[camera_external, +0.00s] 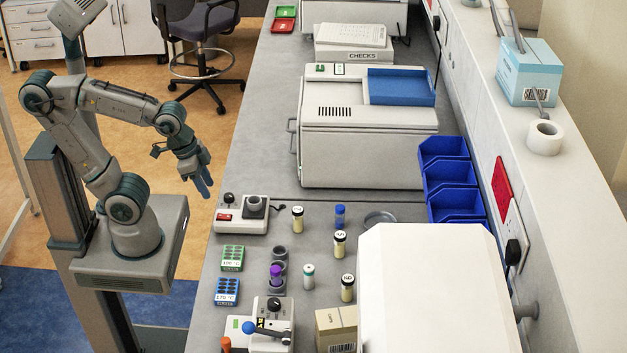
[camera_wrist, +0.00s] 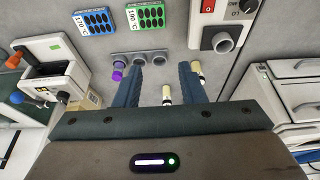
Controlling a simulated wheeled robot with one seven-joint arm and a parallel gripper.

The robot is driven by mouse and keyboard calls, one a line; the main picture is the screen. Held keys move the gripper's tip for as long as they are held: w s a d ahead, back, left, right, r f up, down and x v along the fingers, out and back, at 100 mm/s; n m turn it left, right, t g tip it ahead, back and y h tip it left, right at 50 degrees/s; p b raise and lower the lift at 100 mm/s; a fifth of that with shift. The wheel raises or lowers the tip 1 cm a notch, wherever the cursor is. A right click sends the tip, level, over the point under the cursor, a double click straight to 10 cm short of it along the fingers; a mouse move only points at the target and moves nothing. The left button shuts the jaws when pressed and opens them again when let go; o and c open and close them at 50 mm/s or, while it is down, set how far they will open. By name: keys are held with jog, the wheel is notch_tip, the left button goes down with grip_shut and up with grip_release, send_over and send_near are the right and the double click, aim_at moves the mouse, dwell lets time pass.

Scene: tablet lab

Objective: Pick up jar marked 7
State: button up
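Three cream jars with black-marked tops stand on the bench in the external view: a rear one (camera_external: 297,219), a middle one (camera_external: 340,244) and a front one (camera_external: 347,288). Their markings are too small to read, so I cannot tell which is jar 7. My gripper (camera_external: 204,186) hangs left of the bench edge, away from the jars. In the wrist view my gripper (camera_wrist: 158,66) is open with nothing held. One cream jar (camera_wrist: 167,94) appears between the fingers, and another (camera_wrist: 197,76) is beside the right finger; both are farther off.
A white machine (camera_external: 435,285) stands close right of the jars.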

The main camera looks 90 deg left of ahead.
jog(key=o, duration=0.4)
jog(key=shift+o, duration=0.2)
jog(key=n+g+b, duration=0.2)
jog(key=n+g, duration=0.2)
jog(key=n, duration=1.9)
send_over(298, 209)
notch_tip(298, 209, down, 6)
notch_tip(298, 209, down, 8)
jog(key=shift+s+a+f+p, duration=0.1)
jog(key=shift+s+a+p, duration=0.05)
jog(key=shift+p, duration=0.35)
jog(key=shift+d+f+p, duration=0.2)
jog(key=shift+f+p, duration=0.6)
jog(key=shift+f, duration=1.95)
